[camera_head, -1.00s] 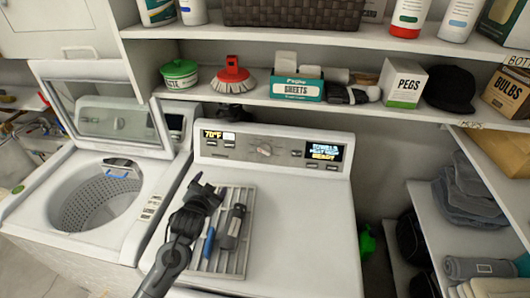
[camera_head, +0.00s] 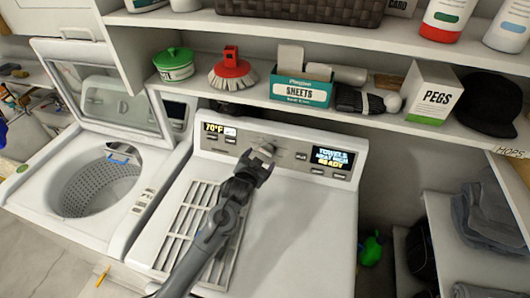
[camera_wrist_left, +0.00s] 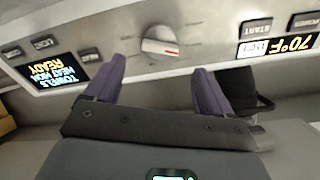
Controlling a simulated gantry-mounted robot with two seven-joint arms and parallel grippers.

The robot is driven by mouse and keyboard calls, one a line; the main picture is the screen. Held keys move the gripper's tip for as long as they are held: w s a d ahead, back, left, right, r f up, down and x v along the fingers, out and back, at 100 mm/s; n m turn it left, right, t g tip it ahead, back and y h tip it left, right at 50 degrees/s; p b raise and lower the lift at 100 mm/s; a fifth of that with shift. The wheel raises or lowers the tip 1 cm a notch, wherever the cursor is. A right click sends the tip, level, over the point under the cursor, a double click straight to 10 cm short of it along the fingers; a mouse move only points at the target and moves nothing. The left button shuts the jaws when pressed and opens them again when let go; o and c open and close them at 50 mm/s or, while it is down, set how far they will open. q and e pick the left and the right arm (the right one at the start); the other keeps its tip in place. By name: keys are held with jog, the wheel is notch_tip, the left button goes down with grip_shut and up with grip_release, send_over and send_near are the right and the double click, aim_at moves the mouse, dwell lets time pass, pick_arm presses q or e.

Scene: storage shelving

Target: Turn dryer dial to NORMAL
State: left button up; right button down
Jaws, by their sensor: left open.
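The dryer dial (camera_head: 268,143) is on the dryer's front-facing control panel (camera_head: 229,146), partly hidden by my left gripper in the head view. In the left wrist view the dial (camera_wrist_left: 160,42) is a pale round knob with a raised grip and a reddish mark; its setting labels are not readable. My left gripper (camera_head: 263,155) is in front of the dial. Its two purple-grey fingers (camera_wrist_left: 155,76) are spread apart and empty, with the dial just beyond the gap between them. No contact is visible. My right gripper is not in view.
The panel screen (camera_head: 330,159) reads towels, heat high, ready. Buttons flank the dial. A grate (camera_head: 180,228) lies on the dryer top (camera_head: 300,235), partly under my arm. A shelf (camera_head: 235,103) with a brush (camera_head: 232,72) and boxes overhangs the panel. The open washer (camera_head: 95,195) stands left.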

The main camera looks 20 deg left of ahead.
aim_at(266, 152)
pick_arm(q)
jog(key=x, duration=0.4)
jog(key=shift+w+f, duration=0.1)
jog(key=shift+w, duration=0.1)
jog(key=shift+x, duration=0.75)
jog(key=c, duration=1.1)
jog(key=shift+o, duration=0.2)
